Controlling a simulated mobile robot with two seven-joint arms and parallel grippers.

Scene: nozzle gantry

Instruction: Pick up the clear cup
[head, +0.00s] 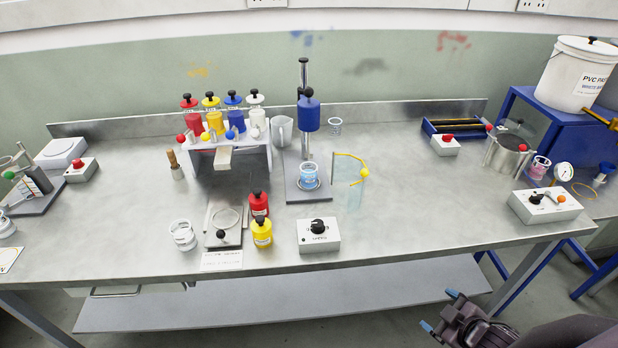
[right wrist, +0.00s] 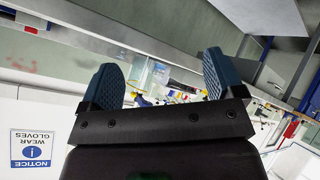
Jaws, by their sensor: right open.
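A clear cup (head: 183,235) stands upright near the front of the steel bench, left of a small plate. Another small clear cup (head: 335,127) stands at the back, right of the blue-headed stand. A clear cup with blue contents (head: 309,173) stands on that stand's base. My right gripper (head: 439,311) is below and in front of the bench's front edge at lower right, far from the cups. Its blue fingertips are apart with nothing between them, as the right wrist view also shows (right wrist: 160,78). My left gripper is not in view.
Several coloured bottles stand on a white rack (head: 200,160) at the back left. Red (head: 258,205) and yellow (head: 262,234) bottles stand right of the front cup. A control box (head: 319,235) sits at the front. The bench (head: 430,215) is clear at right of centre.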

